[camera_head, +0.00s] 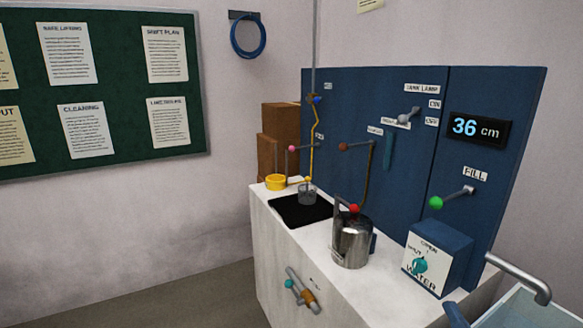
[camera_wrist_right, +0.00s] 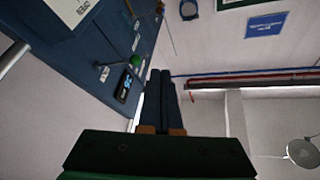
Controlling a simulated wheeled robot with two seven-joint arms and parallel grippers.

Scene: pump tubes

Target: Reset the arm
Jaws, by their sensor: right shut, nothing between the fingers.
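My right gripper (camera_wrist_right: 160,75) shows in the right wrist view, its two dark fingers shut together with nothing between them. It is in the air, with the blue panel to its left in that view. A small dark blue piece at the lower right of the head view may be part of it, but I cannot tell. My left gripper is not in view.
A white counter (camera_head: 377,293) holds a metal jug (camera_head: 352,243), a clear cup (camera_head: 307,194) on a black mat, a yellow container (camera_head: 275,182) and a water box (camera_head: 437,258). The blue panel (camera_head: 478,95) behind has levers and a display (camera_head: 478,129) reading 36 cm. A basin (camera_head: 520,308) is at right.

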